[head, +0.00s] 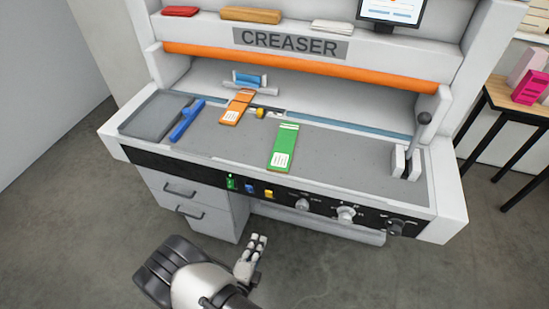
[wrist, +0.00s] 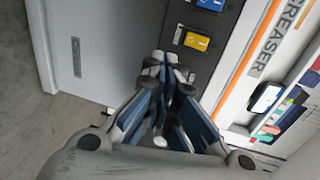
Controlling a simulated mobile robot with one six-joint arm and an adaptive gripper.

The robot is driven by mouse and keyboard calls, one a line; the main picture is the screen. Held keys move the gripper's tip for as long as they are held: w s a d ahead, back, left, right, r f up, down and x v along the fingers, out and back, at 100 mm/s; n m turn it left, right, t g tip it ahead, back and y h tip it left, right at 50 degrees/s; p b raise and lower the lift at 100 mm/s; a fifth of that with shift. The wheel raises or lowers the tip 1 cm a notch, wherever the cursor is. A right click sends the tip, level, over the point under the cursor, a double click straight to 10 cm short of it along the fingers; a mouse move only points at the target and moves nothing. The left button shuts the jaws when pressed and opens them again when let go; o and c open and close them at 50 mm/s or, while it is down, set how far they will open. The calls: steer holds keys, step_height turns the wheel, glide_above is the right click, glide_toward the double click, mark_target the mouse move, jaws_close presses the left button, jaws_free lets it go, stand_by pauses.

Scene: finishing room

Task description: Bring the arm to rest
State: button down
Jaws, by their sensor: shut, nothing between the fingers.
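My gripper (head: 258,243) is in front of the creaser (head: 290,43), low and to the left of the middle, over the floor. In the head view it is clear of the machine's front panel. In the wrist view my gripper (wrist: 161,60) has its fingers together with nothing between them. Behind the fingertips in that view are the dark front panel and a yellow switch (wrist: 196,41).
The creaser's bed holds a green card (head: 284,146), an orange card (head: 237,107) and a blue bar (head: 187,120). A lever (head: 424,118) stands at the right. Knobs (head: 346,214) line the front panel. A side table (head: 518,95) is at right. Floor is free at left.

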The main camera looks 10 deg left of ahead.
steer(key=w+a+r+n+g+y, duration=0.1)
steer(key=w+a+r+g, duration=0.25)
steer(key=w+r, duration=0.35)
steer(key=w+d+r+n+g+y, duration=0.2)
steer(key=r+n, duration=0.1)
steer(key=r, duration=0.8)
steer(key=w+d+r+n+g+y, duration=0.2)
steer(key=w+r+n, duration=0.15)
steer(key=r, duration=0.65)
steer(key=s+d+r+n+g+h, duration=0.1)
steer(key=s+d+r+n, duration=0.3)
steer(key=s+d+r, duration=0.45)
steer(key=s+d+r+n+g, duration=0.1)
steer(key=s+d+r+n, duration=0.45)
steer(key=d, duration=0.55)
steer(key=s+d+n+g+h, duration=0.1)
steer(key=s+d+n+h, duration=0.1)
steer(key=s+d, duration=0.6)
steer(key=s+f, duration=0.1)
steer(key=s, duration=0.3)
steer(key=shift+s+d+h, duration=0.2)
steer(key=shift+d+h, duration=0.05)
steer(key=shift+h, duration=0.05)
steer(key=shift+g, duration=0.25)
